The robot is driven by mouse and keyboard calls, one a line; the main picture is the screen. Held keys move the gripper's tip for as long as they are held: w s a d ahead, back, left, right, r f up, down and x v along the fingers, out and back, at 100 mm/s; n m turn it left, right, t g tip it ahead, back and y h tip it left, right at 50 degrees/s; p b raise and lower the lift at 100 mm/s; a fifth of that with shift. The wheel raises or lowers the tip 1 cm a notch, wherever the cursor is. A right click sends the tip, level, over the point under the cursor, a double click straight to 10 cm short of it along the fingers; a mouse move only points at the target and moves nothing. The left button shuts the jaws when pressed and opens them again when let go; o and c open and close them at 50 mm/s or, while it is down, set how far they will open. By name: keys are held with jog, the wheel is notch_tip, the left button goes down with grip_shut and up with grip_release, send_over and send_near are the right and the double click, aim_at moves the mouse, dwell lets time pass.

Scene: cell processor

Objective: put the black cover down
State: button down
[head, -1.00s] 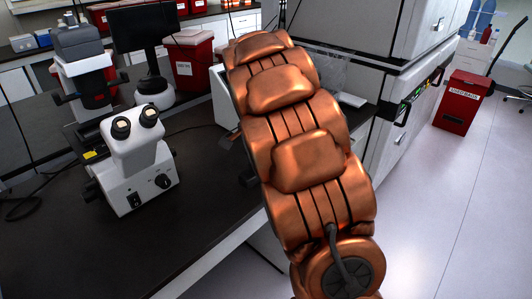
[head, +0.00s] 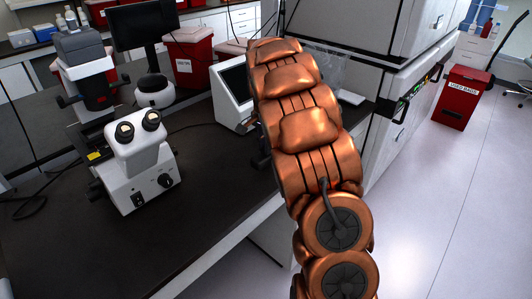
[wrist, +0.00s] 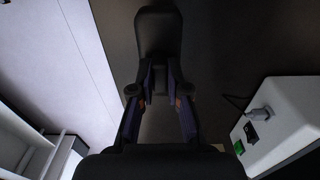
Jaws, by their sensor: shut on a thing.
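The black cover (wrist: 158,32) shows at the top middle of the wrist view as a dark, rounded, elongated piece. My gripper (wrist: 160,85) is shut on its near end, one finger on each side. The cover is over the dark counter top (wrist: 220,45), close to the counter's front edge. I cannot tell how high it is above the surface. In the head view my copper arm hides most of the gripper and the cover, and only dark parts show left of the arm.
A white device (wrist: 290,120) with a cable stands right of my gripper. It shows in the head view (head: 228,108) behind the arm. A white microscope (head: 140,165) stands on the counter (head: 90,240) at left. Bare counter lies between them. Floor lies beyond the edge.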

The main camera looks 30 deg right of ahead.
jog(key=shift+f+p, duration=0.75)
jog(key=shift+f, duration=0.9)
jog(key=c, duration=1.2)
grip_release()
jog(key=shift+o, duration=0.2)
jog(key=shift+r, duration=0.1)
notch_tip(320, 180, up, 11)
jog(key=b, duration=0.3)
jog(key=shift+a+r, duration=0.15)
jog(key=shift+r, duration=0.3)
jog(key=shift+s+a, duration=0.1)
